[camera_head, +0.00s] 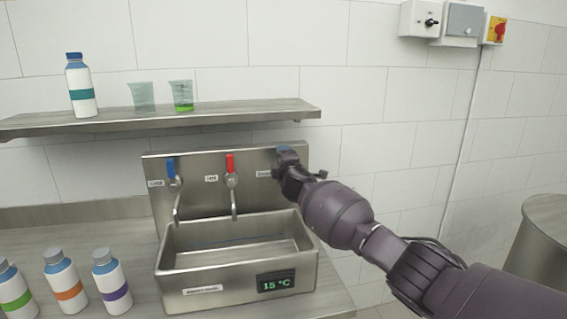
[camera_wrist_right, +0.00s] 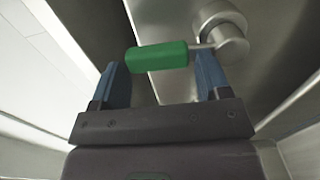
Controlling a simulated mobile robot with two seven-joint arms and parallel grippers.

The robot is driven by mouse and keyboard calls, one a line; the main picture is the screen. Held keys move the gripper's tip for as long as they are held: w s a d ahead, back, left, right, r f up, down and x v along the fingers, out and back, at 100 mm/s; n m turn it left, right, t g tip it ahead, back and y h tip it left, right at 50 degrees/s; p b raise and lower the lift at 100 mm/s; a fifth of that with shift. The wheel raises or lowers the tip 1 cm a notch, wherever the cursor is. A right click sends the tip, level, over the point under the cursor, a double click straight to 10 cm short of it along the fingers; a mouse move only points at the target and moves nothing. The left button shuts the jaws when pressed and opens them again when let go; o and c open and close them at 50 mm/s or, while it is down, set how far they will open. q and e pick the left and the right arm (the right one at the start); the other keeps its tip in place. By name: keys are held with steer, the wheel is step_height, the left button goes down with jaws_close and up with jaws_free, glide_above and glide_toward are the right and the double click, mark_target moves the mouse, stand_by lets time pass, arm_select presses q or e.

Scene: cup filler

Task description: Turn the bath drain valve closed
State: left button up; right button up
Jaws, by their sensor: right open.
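The drain valve's green handle (camera_wrist_right: 160,57) shows in the right wrist view, joined by a short stem to a round metal valve body (camera_wrist_right: 222,30). The handle lies crosswise between the two blue fingers of my right gripper (camera_wrist_right: 160,75), near their tips. The fingers are apart, and the handle does not look clamped. In the head view my right gripper (camera_head: 284,152) is at the right end of the steel back panel and hides the green handle there. The steel bath (camera_head: 236,292) stands below the panel. My left gripper is not in view.
A blue-handled tap (camera_head: 171,168) and a red-handled tap (camera_head: 230,164) are on the panel, left of my gripper. A shelf (camera_head: 240,112) with a bottle and two beakers is above. Several bottles (camera_head: 66,282) stand left of the bath. A metal drum (camera_head: 545,240) is at right.

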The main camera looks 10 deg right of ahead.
steer(key=shift+s, duration=0.15)
steer(key=s, duration=1)
steer(key=shift+s+d+p, duration=0.2)
steer(key=shift+s+p, duration=0.1)
steer(key=shift+p, duration=0.05)
